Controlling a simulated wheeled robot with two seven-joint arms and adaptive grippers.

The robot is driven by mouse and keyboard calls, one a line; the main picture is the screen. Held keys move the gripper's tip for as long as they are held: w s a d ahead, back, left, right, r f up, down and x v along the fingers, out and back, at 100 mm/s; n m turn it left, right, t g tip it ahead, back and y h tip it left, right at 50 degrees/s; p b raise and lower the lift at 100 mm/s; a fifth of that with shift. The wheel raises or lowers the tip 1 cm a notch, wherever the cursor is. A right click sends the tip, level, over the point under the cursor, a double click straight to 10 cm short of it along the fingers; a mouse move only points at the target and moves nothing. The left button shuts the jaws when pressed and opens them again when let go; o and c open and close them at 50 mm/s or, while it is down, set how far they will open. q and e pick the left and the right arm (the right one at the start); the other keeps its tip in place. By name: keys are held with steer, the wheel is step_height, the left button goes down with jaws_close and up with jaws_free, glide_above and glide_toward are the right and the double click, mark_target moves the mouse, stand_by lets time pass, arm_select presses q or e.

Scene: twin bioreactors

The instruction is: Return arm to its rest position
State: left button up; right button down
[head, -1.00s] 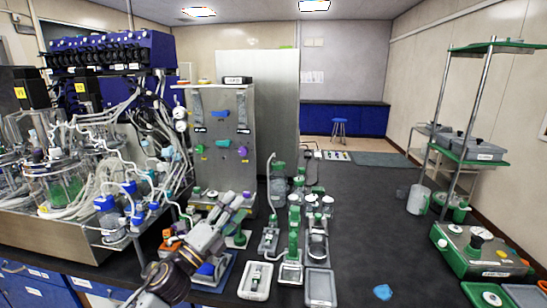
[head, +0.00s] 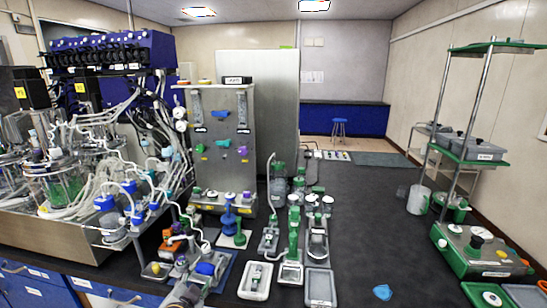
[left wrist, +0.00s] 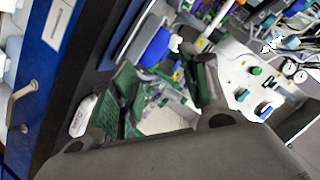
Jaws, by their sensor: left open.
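My left gripper (head: 187,288) shows at the bottom of the head view, low at the front edge of the dark bench. It is close to a blue-topped item on a blue tray, and I cannot tell whether they touch. In the left wrist view my left gripper (left wrist: 165,95) is open, with its fingers apart and nothing clearly held between them. Its grey body fills the bottom of that view. My right gripper is not in view.
Bioreactor vessels (head: 65,185) with tubing stand at the left. A metal panel (head: 222,140) stands behind. Small trays, such as a white one (head: 255,281), hold labware in the middle.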

arm_select(q)
steer(key=s+f+n+g, duration=0.3)
steer(key=s+f+g, duration=0.3)
steer(key=s, duration=0.5)
steer(key=s+f+n+g, duration=0.35)
steer(key=s+f, duration=0.45)
steer(key=s, duration=0.3)
step_height(320, 180, down, 33)
steer(key=s+a+g, duration=0.2)
steer(key=a, duration=0.1)
steer(key=s+a+f, duration=0.3)
steer(key=s+f, duration=0.6)
steer(key=s, duration=0.1)
steer(key=s+a+f+m, duration=0.1)
steer(key=s+a+f, duration=0.3)
steer(key=s+f, duration=0.6)
steer(key=shift+a+f+g, duration=0.15)
steer(key=shift+a+g, duration=0.1)
steer(key=shift+g, duration=0.1)
